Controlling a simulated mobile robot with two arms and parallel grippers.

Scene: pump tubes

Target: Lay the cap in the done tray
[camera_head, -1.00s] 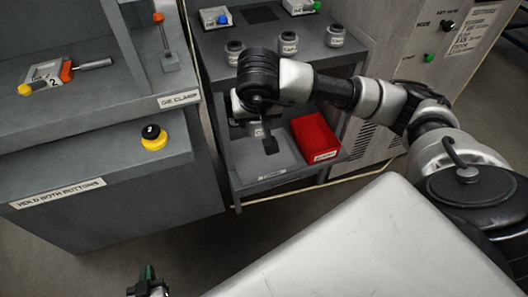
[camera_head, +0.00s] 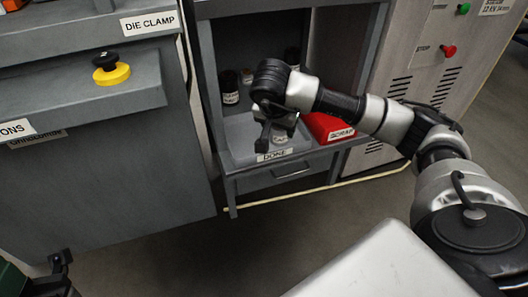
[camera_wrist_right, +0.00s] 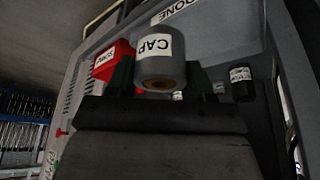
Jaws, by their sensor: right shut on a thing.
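The cap (camera_wrist_right: 160,62) is a grey cylinder with a white CAP label and a brownish round end, seen in the right wrist view. My right gripper (camera_wrist_right: 161,82) is shut on it, with a dark green finger on each side. In the head view, my right gripper (camera_head: 276,125) points down over the grey done tray (camera_head: 238,138), whose DONE label is on the front edge. The wrist partly hides the cap there; whether it touches the tray floor I cannot tell. My left gripper (camera_head: 60,262) is at the bottom left, its jaws unclear.
A red scrap bin (camera_head: 326,126) stands right beside the tray. Dark labelled jars (camera_head: 229,88) stand behind the tray on the shelf. The cabinet's side walls and upper shelf surround the arm. A yellow-and-black button (camera_head: 110,70) is on the bench at left.

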